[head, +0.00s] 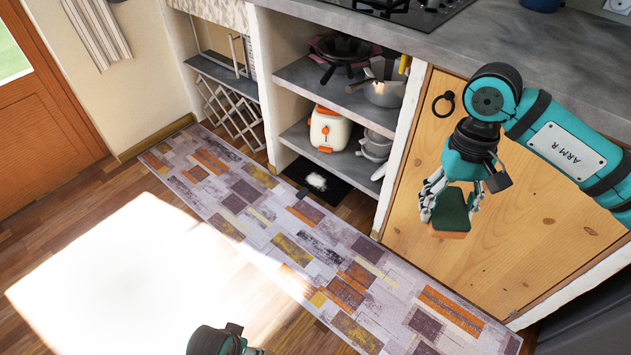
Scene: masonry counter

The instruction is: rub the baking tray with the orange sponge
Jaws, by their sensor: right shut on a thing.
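My right gripper (448,199) is shut on the sponge (448,235), which has a dark green upper part and an orange lower face. The sponge hangs in the air in front of the wooden cabinet door, and I see nothing touching it from below. Of my left arm, only a teal and black part shows at the bottom edge, and its fingers are out of the picture. I cannot make out a baking tray in this view.
A grey counter (420,38) with a black hob (400,8) runs along the top. Open shelves (298,73) below it hold pans and a white-and-orange appliance (329,129). A patterned rug (335,240) lies on the wooden floor, with a bright white area to its left.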

